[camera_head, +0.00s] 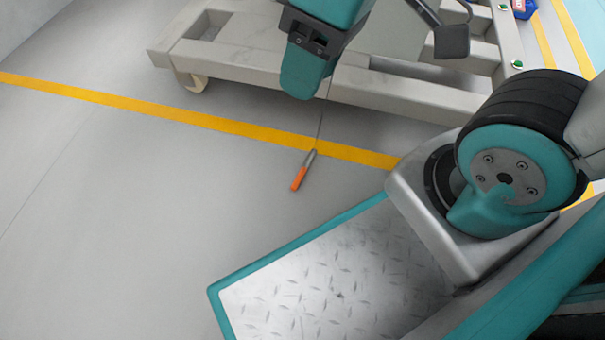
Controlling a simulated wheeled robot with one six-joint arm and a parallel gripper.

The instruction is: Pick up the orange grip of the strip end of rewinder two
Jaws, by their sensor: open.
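The orange grip (299,179) lies on the grey floor, just in front of the yellow floor line. It is a short orange handle with a grey metal piece (311,157) at its upper end. A thin dark strip (319,126) runs from the metal piece up across the line to the pale machine frame (400,92). No number marking the rewinder is visible.
The yellow floor line (150,110) crosses the floor in front of the frame. A caster wheel (195,82) is under the frame's left end. My base deck and arm joint fill the lower right. The floor left of the grip is clear.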

